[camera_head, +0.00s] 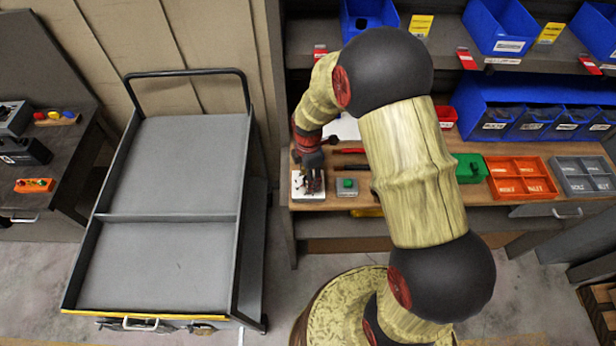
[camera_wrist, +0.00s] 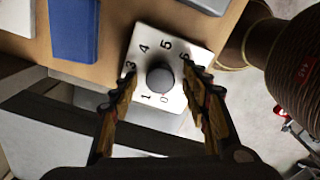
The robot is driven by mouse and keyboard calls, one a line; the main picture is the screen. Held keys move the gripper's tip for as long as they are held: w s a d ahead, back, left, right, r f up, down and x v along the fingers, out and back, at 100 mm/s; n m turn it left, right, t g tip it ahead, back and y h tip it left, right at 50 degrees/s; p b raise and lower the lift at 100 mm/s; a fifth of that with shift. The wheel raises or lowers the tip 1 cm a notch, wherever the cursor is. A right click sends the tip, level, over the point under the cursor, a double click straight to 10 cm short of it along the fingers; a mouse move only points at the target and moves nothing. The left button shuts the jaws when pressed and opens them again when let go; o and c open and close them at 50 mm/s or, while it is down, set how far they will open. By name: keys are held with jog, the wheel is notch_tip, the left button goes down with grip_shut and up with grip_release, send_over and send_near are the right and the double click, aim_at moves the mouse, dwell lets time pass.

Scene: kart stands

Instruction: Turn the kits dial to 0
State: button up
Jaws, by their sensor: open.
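The kits dial is a dark round knob (camera_wrist: 160,79) on a white square plate (camera_wrist: 146,48) with numbers around it. I cannot tell which number the knob points to. My gripper (camera_wrist: 158,74) is open, with one finger on each side of the knob; I cannot tell whether they touch it. In the head view the plate (camera_head: 299,191) sits at the workbench's front left corner, partly hidden under my gripper (camera_head: 312,186).
A grey box with a green button (camera_head: 347,186) stands just right of the plate. Red-handled tools lie behind it on the bench (camera_head: 330,201). A green box (camera_head: 468,168) and an orange tray (camera_head: 520,178) are farther right. A grey cart (camera_head: 170,218) stands left.

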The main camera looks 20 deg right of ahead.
notch_tip(320, 180, up, 12)
dwell(0.5)
dwell(0.3)
jog(key=s+r+m+t+b, duration=0.2)
jog(key=s+r+m+b, duration=0.2)
jog(key=s+r+m, duration=0.3)
jog(key=s+r+m+t+b, duration=0.3)
jog(key=s+r+m, duration=0.5)
jog(key=s+m, duration=0.4)
jog(key=s+b, duration=0.1)
jog(key=s, duration=0.2)
jog(key=shift+t, duration=0.3)
